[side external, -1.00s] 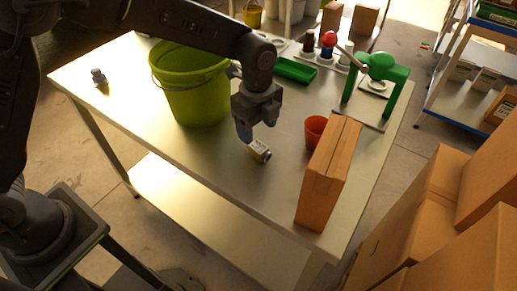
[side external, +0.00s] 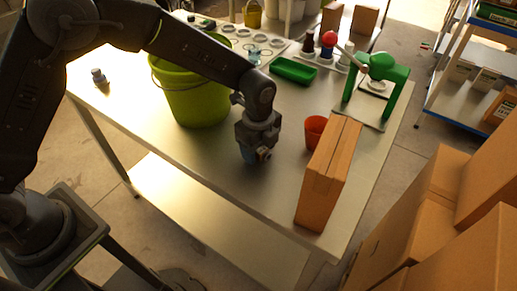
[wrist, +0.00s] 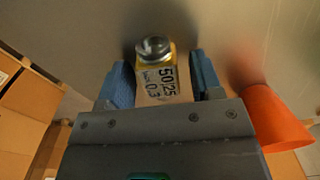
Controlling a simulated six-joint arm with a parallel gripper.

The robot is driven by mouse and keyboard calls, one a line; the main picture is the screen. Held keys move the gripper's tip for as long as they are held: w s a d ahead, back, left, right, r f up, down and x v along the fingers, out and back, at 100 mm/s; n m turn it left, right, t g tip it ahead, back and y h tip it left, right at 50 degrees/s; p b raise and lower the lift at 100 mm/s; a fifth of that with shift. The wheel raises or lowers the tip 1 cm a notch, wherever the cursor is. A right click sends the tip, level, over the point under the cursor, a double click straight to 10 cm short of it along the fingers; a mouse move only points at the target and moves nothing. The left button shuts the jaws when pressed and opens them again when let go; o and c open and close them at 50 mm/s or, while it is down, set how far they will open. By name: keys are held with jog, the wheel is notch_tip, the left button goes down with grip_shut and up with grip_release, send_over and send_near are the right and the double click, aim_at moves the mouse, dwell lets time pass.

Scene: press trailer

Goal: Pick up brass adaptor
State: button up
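The brass adaptor (wrist: 158,72) lies between my gripper's two blue fingers in the wrist view. It has a rounded metallic end, a yellow-brass collar and a pale label reading "50/25 0.3". In the side view my gripper (side external: 256,158) points down at the table and hides most of the adaptor (side external: 265,153).
A cardboard box (side external: 325,180) and an orange cup (side external: 315,130) stand close on the right. A green bucket (side external: 195,95) stands to the left. A green press (side external: 378,75) and a green tray (side external: 293,71) are farther back. The table front (side external: 215,180) is clear.

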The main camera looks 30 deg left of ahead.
jog(key=c, duration=0.9)
jog(key=shift+r, duration=0.15)
